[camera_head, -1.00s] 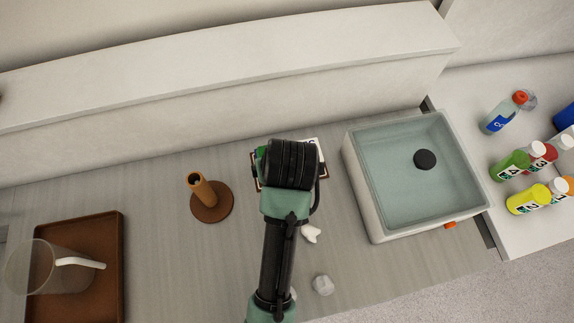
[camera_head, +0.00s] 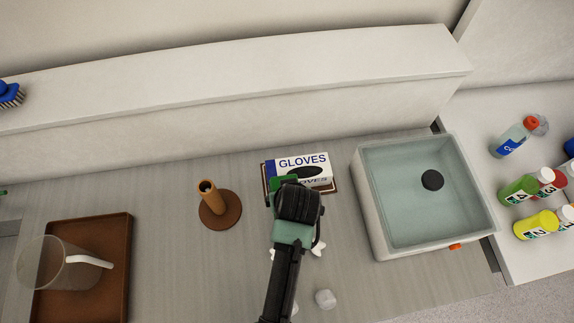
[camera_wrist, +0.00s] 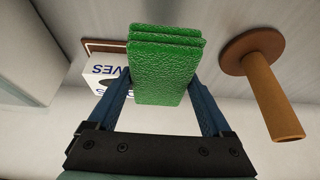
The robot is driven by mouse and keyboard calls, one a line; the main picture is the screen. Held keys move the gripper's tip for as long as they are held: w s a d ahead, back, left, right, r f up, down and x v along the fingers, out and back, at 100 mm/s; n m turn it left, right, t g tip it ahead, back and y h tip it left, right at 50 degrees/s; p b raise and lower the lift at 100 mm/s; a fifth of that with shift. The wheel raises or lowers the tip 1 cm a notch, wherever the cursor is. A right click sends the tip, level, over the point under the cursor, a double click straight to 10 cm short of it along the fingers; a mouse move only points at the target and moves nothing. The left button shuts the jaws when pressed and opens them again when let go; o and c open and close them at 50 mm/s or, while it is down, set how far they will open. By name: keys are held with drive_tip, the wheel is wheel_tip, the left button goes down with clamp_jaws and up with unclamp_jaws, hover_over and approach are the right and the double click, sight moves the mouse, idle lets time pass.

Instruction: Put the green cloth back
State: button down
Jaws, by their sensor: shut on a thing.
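The green cloth (camera_wrist: 165,65) is a folded, textured stack between the two blue fingers of my gripper (camera_wrist: 162,100) in the wrist view. My gripper is shut on it. In the head view only a small part of the cloth (camera_head: 284,183) shows beyond my gripper (camera_head: 290,188), just in front of the gloves box (camera_head: 308,166). The cloth covers part of the box (camera_wrist: 106,72) in the wrist view. I cannot tell whether the cloth touches anything below it.
A brown peg holder (camera_head: 220,210) stands left of my gripper. A brown tray (camera_head: 120,262) with a clear pitcher (camera_head: 50,265) is at far left. A sink (camera_head: 365,205) is at right, and several bottles (camera_head: 520,188) stand beyond it. White lumps (camera_head: 325,298) lie on the counter.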

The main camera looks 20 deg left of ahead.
drive_tip(key=shift+f, duration=0.5)
unclamp_jaws()
drive_tip(key=shift+r, duration=0.15)
drive_tip(key=shift+r, duration=0.75)
drive_tip(key=v, duration=1.1)
drive_tip(key=shift+s+r+b, duration=0.2)
drive_tip(key=shift+r+b, duration=0.05)
drive_tip(key=shift+b, duration=0.1)
drive_tip(key=shift+d, duration=0.15)
